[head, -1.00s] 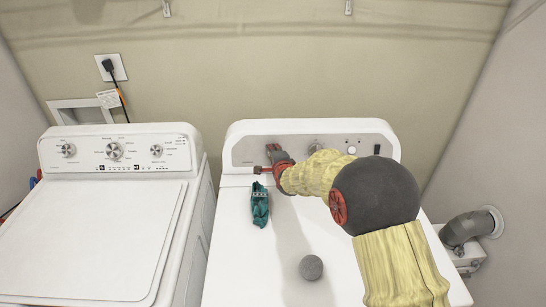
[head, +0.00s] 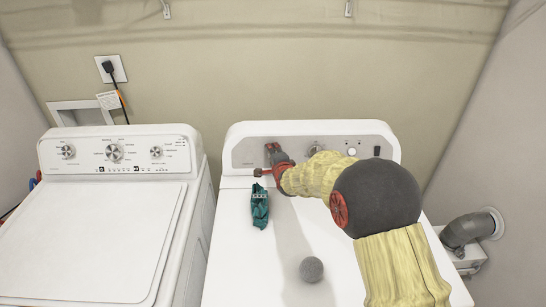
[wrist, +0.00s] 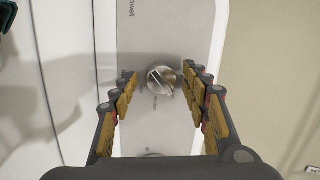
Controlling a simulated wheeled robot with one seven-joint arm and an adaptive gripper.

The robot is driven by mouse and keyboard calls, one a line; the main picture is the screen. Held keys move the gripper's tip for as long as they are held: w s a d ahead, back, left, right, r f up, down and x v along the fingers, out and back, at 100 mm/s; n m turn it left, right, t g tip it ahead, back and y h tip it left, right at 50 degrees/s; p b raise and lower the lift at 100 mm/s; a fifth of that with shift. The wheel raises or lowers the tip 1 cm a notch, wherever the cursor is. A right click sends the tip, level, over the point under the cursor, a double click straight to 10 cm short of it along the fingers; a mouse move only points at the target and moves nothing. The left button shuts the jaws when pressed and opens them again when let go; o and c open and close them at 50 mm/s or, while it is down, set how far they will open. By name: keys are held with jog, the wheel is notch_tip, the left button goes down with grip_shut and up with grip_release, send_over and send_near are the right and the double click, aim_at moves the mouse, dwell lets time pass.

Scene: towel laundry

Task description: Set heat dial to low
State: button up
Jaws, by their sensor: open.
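The dryer's control panel (head: 350,142) is on the right machine. In the wrist view, a round silver dial (wrist: 161,80) with a raised bar grip sits on the panel (wrist: 165,35), between the tips of my gripper (wrist: 160,77). The fingers are open, one on each side of the dial, with a gap visible on both sides. In the head view, my gripper (head: 273,154) is at the left part of the panel and hides this dial. A second dial (head: 316,149) is partly visible behind my arm.
A teal packet (head: 259,205) and a grey ball (head: 311,268) are on the dryer's white top (head: 235,250). A white washer (head: 90,240) stands to the left. A grey vent pipe (head: 465,229) is on the right.

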jog(key=shift+s+r, duration=0.1)
jog(key=v, duration=1.1)
jog(key=shift+s, duration=0.4)
jog(key=shift+r, duration=0.1)
jog(key=s+d+r+n+g, duration=0.1)
jog(key=s+d+r+n, duration=0.2)
jog(key=s, duration=0.3)
jog(key=s+d+r+n+g+h, duration=0.1)
jog(key=s+d+r+n+g, duration=0.15)
jog(key=s, duration=0.35)
jog(key=s+d+r+n, duration=0.3)
jog(key=s+d, duration=0.1)
jog(key=s, duration=0.2)
jog(key=s+d+n+g, duration=0.2)
jog(key=s+n, duration=0.1)
jog(key=s, duration=0.9)
jog(key=s+d+n+g+h, duration=0.1)
jog(key=s+d+n+g, duration=0.1)
jog(key=s, duration=1)
jog(key=shift+d+f+n, duration=0.35)
jog(key=shift+d+n, duration=0.2)
jog(key=shift+n, duration=0.4)
